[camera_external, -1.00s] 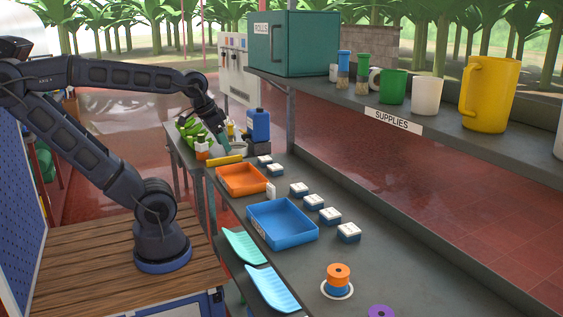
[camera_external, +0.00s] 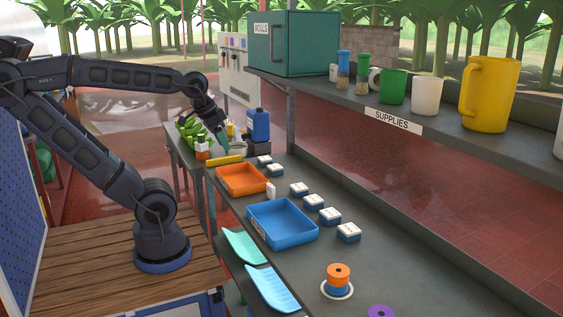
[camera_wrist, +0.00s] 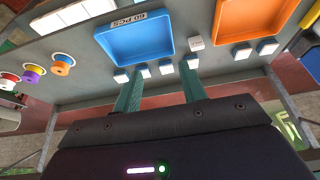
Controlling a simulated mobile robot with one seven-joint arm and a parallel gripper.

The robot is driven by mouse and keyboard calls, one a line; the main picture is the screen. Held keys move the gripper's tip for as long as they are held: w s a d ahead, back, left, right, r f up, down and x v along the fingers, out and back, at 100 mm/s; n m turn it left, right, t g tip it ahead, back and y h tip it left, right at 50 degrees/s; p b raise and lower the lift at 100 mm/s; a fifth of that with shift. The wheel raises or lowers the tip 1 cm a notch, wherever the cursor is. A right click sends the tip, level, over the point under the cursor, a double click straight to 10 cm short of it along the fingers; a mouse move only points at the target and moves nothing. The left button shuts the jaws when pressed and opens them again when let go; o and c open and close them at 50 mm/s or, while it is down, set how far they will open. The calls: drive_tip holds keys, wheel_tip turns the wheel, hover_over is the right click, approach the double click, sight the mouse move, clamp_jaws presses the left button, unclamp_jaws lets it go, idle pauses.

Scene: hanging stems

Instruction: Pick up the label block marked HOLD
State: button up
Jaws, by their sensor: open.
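Several small label blocks with white tops and blue bases stand in a row on the grey counter. In the external view they run from the far pair (camera_external: 265,160) to the nearest block (camera_external: 349,231). The wrist view also shows the row, including one block (camera_wrist: 242,52) right of the fingers. My gripper (camera_external: 222,141) is above the far end of the counter, apart from the blocks. In the wrist view its two green fingers (camera_wrist: 162,70) are spread, with nothing visibly held.
An orange tray (camera_external: 223,189) and a blue tray (camera_external: 263,239) lie beside the row, with a small white upright piece (camera_external: 271,190) between them. A blue bottle (camera_external: 260,126) stands at the far end. The SUPPLIES shelf (camera_external: 437,131) overhangs the right. Spools (camera_external: 338,275) stand nearer.

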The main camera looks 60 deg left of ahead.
drive_tip(key=w+a+f+m+g, duration=0.2)
drive_tip(key=w+m, duration=0.3)
drive_tip(key=w, duration=0.3)
drive_tip(key=m+g+h, duration=0.2)
drive_tip(key=m, duration=1)
approach(271, 185)
drive_tip(key=shift+d+f, duration=0.2)
drive_tip(key=shift+f, duration=0.25)
drive_tip(key=shift+w+a+f+g, duration=0.15)
drive_tip(key=shift+a+f+g, duration=0.15)
drive_tip(key=shift+f, duration=0.2)
drive_tip(key=shift+d+f, duration=0.35)
drive_tip(key=shift+f, duration=1.4)
drive_tip(key=shift+d+f, duration=0.4)
drive_tip(key=shift+f, duration=1.35)
drive_tip(key=shift+d+f, duration=0.35)
drive_tip(key=shift+f, duration=1.4)
clamp_jaws()
